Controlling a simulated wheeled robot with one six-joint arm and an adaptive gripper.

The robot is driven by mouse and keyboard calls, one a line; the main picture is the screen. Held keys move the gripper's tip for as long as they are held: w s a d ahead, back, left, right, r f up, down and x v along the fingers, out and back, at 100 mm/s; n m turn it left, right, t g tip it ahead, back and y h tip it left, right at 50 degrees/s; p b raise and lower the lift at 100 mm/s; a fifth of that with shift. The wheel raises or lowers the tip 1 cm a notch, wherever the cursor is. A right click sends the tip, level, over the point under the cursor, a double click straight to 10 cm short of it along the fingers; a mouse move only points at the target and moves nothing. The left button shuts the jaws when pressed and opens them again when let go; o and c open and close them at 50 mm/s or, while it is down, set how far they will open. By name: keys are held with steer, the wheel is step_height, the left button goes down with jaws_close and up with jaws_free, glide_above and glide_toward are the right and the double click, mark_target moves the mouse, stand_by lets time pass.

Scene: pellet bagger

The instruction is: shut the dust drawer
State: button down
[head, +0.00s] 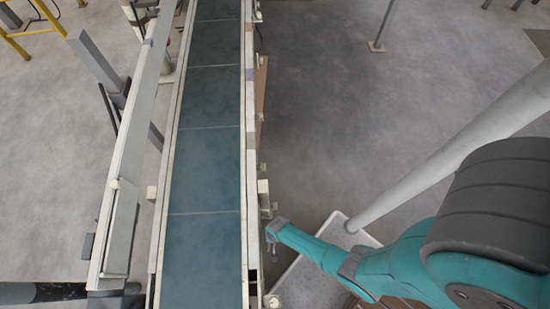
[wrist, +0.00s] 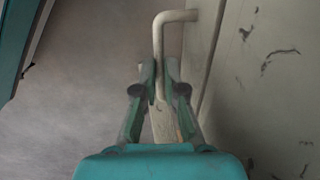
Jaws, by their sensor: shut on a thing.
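In the wrist view my gripper (wrist: 160,78) is shut on a cream bar handle (wrist: 159,42), with one finger on each side of the bar. The handle bends at its top and joins a narrow cream face (wrist: 200,35) on the right. I take this face for the front of the dust drawer; how far it stands out cannot be told. The lower part of the handle is partly hidden by the fingers. In the head view my teal arm reaches from the lower right to the conveyor's right side, where no drawer can be made out.
A scuffed cream panel (wrist: 270,85) fills the right of the wrist view, beside a dark seam. In the head view a long conveyor (head: 205,145) runs up the picture. A pale platform (head: 310,283) lies under my arm. Grey floor (head: 350,120) is open right of the conveyor.

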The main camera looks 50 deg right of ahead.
steer(key=shift+w+a, duration=0.1)
steer(key=shift+w, duration=0.05)
steer(key=c, duration=1.2)
jaws_free()
steer(key=shift+a, duration=0.1)
steer(key=shift+c, duration=0.2)
